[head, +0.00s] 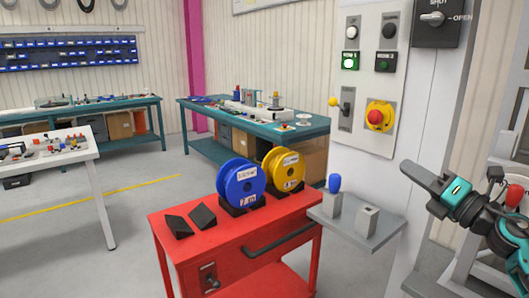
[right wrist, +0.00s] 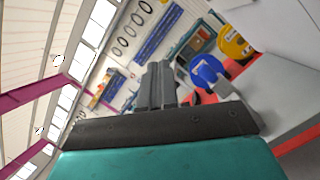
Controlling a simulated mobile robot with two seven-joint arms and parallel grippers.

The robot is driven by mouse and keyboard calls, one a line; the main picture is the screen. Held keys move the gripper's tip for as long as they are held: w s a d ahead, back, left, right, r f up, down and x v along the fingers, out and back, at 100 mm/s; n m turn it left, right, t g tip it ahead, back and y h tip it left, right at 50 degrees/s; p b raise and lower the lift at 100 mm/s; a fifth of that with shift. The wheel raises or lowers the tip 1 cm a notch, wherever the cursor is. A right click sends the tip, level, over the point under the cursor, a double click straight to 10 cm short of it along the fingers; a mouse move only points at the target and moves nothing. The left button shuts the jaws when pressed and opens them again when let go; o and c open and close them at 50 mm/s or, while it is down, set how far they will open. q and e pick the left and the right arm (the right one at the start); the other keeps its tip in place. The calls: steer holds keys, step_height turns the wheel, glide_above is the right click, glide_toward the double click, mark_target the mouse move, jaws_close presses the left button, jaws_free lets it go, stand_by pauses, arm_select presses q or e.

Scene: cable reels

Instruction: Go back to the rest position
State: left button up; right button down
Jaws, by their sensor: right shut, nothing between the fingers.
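My right gripper (head: 412,172) is at the right of the head view, raised in front of the grey cabinet and pointing left. Its two dark fingers are together and empty, as the right wrist view also shows (right wrist: 157,85). It touches nothing that I can see. My left gripper is not in view. A blue reel (head: 241,183) and a yellow reel (head: 284,169) stand upright in dark holders on the red cart (head: 225,237), well to the left of the gripper. Both reels also show in the right wrist view, the blue one (right wrist: 206,72) and the yellow one (right wrist: 233,42).
A grey shelf (head: 345,234) with a blue-topped piece (head: 335,184) and a grey block (head: 368,220) sits below the control panel (head: 370,80). Two black wedges (head: 190,221) lie on the cart. A white table (head: 50,155) and teal benches stand behind. Open floor lies left of the cart.

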steer(key=s+a+f+m+h, duration=0.2)
steer(key=s+f+m+h, duration=0.15)
steer(key=f+m, duration=0.45)
steer(key=s+a+f+m+h, duration=0.25)
steer(key=s+f+m, duration=0.25)
steer(key=f+m, duration=0.3)
steer(key=s+a+f+m+h, duration=0.2)
steer(key=s+f+m, duration=0.3)
steer(key=f, duration=0.5)
steer(key=s+a+f+m+g, duration=0.3)
steer(key=s+f+m, duration=0.2)
steer(key=s+f, duration=0.1)
steer(key=s+a+f+m+g+p, duration=0.1)
steer(key=s+a+f+m+g, duration=0.2)
steer(key=s+f+m, duration=0.2)
steer(key=s+f, duration=0.1)
steer(key=s, duration=0.2)
steer(key=shift+a+f+g+h, duration=0.2)
steer(key=shift+a+g+h, duration=0.05)
steer(key=shift+g+h, duration=0.15)
